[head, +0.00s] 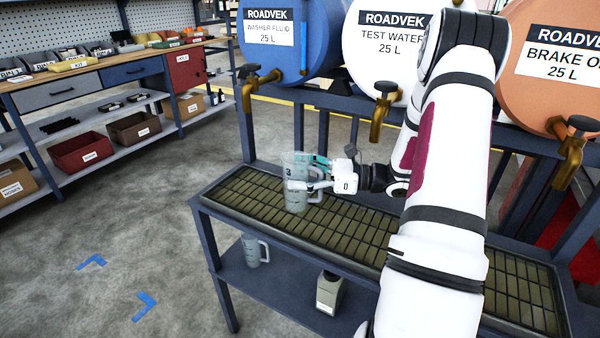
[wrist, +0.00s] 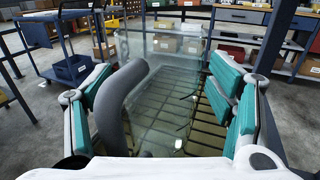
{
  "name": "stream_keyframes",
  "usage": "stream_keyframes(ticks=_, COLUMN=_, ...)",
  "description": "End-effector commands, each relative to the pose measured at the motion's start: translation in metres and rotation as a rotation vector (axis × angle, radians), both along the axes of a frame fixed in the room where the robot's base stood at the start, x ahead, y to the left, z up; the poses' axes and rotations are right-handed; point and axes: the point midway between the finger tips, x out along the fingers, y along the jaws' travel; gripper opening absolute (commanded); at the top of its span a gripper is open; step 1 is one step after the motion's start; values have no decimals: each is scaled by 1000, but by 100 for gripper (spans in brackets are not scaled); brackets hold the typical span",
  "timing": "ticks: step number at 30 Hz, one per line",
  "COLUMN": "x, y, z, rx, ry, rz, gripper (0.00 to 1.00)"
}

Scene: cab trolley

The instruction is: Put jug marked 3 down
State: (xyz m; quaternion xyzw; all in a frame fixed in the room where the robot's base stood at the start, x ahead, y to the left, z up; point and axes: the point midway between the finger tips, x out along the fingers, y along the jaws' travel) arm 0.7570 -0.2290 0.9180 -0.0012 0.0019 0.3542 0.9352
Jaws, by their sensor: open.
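The clear jug marked 3 (head: 296,170) stands upright on the slatted grate (head: 350,226) at the left part of the trolley top. In the wrist view the jug's clear body (wrist: 160,80) fills the middle, and its grey handle (wrist: 118,95) rises between the fingers. My gripper (head: 318,172) is at the jug's right side. Its teal-padded fingers (wrist: 165,95) are open, one on each side of the handle and apart from it. The grate shows through the jug's wall.
Washer fluid (head: 285,40), test water (head: 385,45) and brake oil (head: 555,60) drums with brass taps stand behind the grate. Another jug (head: 254,251) and a bottle (head: 329,292) are on the lower shelf. A workbench (head: 95,75) is at left, with clear floor between.

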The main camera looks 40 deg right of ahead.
Motion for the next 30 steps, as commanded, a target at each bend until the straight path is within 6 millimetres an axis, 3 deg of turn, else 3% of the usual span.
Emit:
stream_keyframes(ticks=8, x=-7, y=-7, z=3, rx=-1, ry=0, rz=-4, gripper=75)
stream_keyframes(ticks=21, x=-71, y=-63, z=4, rx=1, ry=1, rz=-3, gripper=75)
stream_keyframes(ticks=30, x=-90, y=-79, z=4, rx=0, ry=0, rz=0, gripper=75)
